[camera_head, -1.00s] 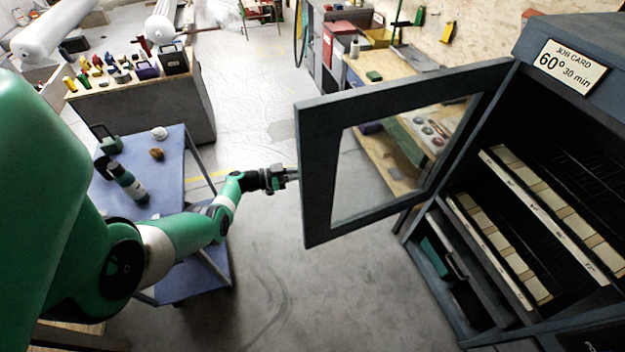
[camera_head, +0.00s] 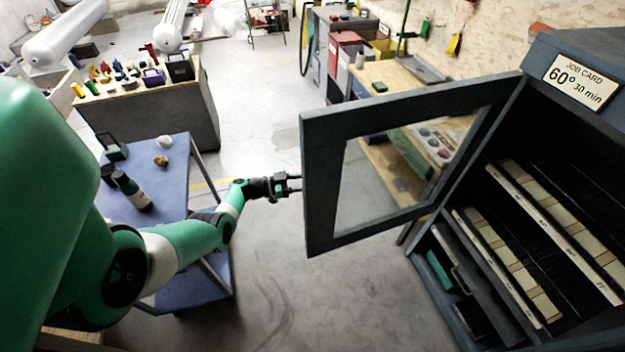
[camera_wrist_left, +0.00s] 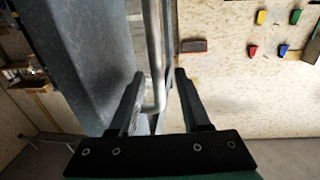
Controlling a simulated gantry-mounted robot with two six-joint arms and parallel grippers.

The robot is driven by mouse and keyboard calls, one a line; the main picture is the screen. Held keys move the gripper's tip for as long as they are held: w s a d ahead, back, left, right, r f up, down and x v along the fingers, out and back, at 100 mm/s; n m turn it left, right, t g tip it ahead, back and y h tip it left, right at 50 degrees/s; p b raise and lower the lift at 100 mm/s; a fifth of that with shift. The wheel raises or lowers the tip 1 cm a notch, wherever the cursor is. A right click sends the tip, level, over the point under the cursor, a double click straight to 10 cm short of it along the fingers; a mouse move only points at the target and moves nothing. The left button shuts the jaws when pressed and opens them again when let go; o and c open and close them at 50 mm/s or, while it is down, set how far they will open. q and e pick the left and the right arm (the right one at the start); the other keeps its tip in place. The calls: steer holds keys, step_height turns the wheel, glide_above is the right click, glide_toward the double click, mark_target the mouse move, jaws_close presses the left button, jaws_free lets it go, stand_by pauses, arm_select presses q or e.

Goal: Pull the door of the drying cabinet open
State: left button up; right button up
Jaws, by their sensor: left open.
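The drying cabinet (camera_head: 507,115) stands at the right, with its dark framed glass door (camera_head: 318,190) swung wide open toward the left. The shelves inside are exposed. My left gripper (camera_head: 296,184) is at the door's free edge with its fingers apart. In the left wrist view, a metal bar handle (camera_wrist_left: 155,50) runs down between the two open fingers (camera_wrist_left: 158,100), beside the grey door face (camera_wrist_left: 90,50). I cannot tell whether a finger touches the handle. My right gripper is not in view.
A blue cart (camera_head: 172,205) with bottles and small items stands at the left, beneath my left arm. A tool bench (camera_head: 165,115) is behind it. A wooden workbench (camera_head: 385,75) stands behind the door. The floor in front of the cabinet is clear.

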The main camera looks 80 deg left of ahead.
arm_select(q)
steer(key=s, duration=1.1)
steer(key=shift+s+p, duration=0.3)
steer(key=shift+p, duration=0.05)
